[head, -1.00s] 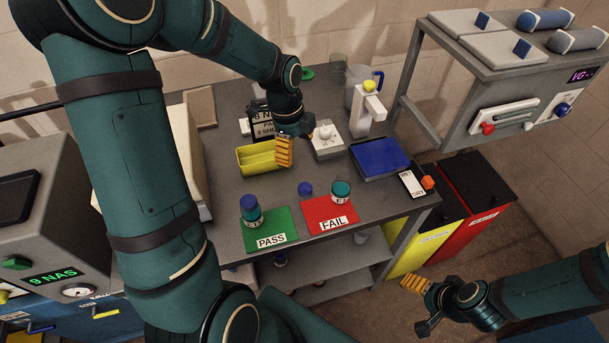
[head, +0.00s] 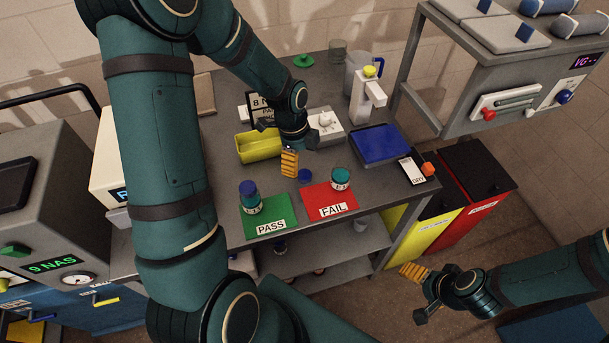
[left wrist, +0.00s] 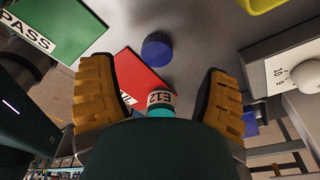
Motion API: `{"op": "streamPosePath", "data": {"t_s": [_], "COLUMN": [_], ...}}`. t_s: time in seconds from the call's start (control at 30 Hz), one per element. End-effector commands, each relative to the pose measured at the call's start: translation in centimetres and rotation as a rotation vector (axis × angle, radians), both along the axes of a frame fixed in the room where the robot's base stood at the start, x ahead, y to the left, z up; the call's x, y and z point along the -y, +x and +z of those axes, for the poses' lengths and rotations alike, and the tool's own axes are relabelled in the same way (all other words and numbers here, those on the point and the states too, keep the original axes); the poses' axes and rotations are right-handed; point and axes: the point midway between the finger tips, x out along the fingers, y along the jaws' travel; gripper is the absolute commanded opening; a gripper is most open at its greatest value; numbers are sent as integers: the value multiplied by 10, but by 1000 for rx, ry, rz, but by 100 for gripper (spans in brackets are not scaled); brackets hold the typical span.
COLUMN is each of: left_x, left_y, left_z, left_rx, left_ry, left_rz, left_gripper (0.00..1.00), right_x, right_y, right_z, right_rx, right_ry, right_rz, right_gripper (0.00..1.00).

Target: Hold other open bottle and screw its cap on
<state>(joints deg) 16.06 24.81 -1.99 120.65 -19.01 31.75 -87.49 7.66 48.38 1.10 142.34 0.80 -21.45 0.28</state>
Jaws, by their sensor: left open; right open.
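A teal bottle (head: 340,179) with a white label stands upright on the red FAIL mat and shows no blue cap. Its label reads E12 in the left wrist view (left wrist: 162,98). Another bottle (head: 250,197), with a blue cap on, stands on the green PASS mat. My left gripper (head: 289,163) is open and empty above the table, just behind and left of the loose cap. My right gripper (head: 412,280) is open and empty, away from the table at the lower right.
The green PASS mat (head: 278,226) and red FAIL mat (head: 318,201) lie near the table's front edge. A yellow bin (head: 252,149), white knob device (head: 325,126), blue-topped tray (head: 379,145) and dispenser (head: 366,104) stand behind. Yellow and red waste bins stand at the right.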

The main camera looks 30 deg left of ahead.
Motion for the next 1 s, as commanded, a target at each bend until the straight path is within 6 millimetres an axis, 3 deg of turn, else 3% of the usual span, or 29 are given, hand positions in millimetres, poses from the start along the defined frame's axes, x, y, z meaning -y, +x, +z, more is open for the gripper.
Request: {"op": "streamPosePath", "data": {"t_s": [0.37, 0.7, 1.0], "left_x": [1, 12, 13], "left_y": [0, -2, -2], "left_z": [-4, -47, -52], "left_rx": [-1, -2, 0], "left_ry": [0, 0, 0], "left_rz": [0, -1, 0], "left_gripper": [76, 76, 76], "right_x": [0, 0, 0], "right_y": [0, 0, 0], "right_z": [0, -5, -5], "right_rx": [0, 0, 0], "right_ry": [0, -1, -1], "right_rz": [0, 0, 0], "right_gripper": [81, 81, 81]}}
